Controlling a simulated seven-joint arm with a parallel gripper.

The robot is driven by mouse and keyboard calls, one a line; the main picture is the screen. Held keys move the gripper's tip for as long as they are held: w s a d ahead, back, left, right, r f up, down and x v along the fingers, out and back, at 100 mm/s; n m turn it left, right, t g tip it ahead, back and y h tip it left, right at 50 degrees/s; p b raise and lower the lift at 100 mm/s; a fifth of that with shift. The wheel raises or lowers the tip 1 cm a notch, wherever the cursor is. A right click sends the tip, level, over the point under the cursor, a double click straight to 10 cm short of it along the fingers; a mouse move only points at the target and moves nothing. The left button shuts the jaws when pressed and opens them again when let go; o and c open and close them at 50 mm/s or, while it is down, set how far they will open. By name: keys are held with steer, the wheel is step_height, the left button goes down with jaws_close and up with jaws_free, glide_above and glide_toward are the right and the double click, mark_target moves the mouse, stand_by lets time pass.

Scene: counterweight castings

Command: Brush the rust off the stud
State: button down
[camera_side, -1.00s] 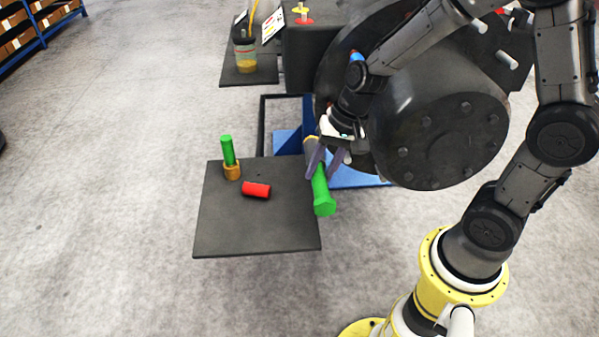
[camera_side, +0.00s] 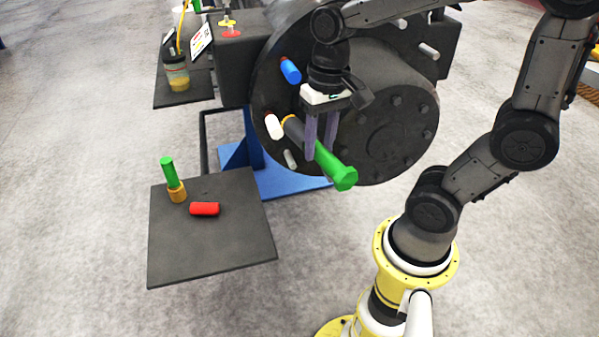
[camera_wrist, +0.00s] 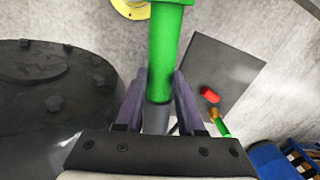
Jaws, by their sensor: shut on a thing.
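My gripper (camera_side: 320,152) points down in front of the dark casting (camera_side: 350,90). It is shut on a tool with a green hexagonal handle (camera_side: 337,171) and a dark grey body (camera_side: 293,129). The tool lies tilted, its handle end towards the side camera. A yellow ring shows at its far end, close to the casting's face; whether that end touches or covers a stud is hidden. In the wrist view the green handle (camera_wrist: 168,45) runs up between the fingers. Around it on the casting are a white-covered stud (camera_side: 273,126), a blue-covered stud (camera_side: 291,70) and a pale stud (camera_side: 290,158).
A dark tray (camera_side: 215,245) at lower left holds a red cylinder (camera_side: 204,208) and an upright green-and-orange piece (camera_side: 175,185). A second shelf (camera_side: 185,100) carries a jar (camera_side: 176,72). A blue stand (camera_side: 290,182) is under the casting.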

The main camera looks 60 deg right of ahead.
steer(key=s+d+r+m+g+h, duration=0.1)
steer(key=s+d+r, duration=0.2)
steer(key=d+r, duration=0.2)
steer(key=s+d+r+m+g+h, duration=0.1)
steer(key=s+d+r, duration=0.2)
steer(key=d+r, duration=0.3)
step_height(320, 180, up, 4)
steer(key=shift+s+d+r+m, duration=0.2)
steer(key=shift+s+r+m, duration=0.05)
steer(key=shift+m, duration=0.15)
steer(key=shift+w+d, duration=2.05)
steer(key=shift+w, duration=0.05)
steer(key=shift+w+d, duration=0.1)
steer(key=shift+w+d, duration=0.25)
steer(key=shift+w+d, duration=0.25)
steer(key=shift+w+d, duration=0.25)
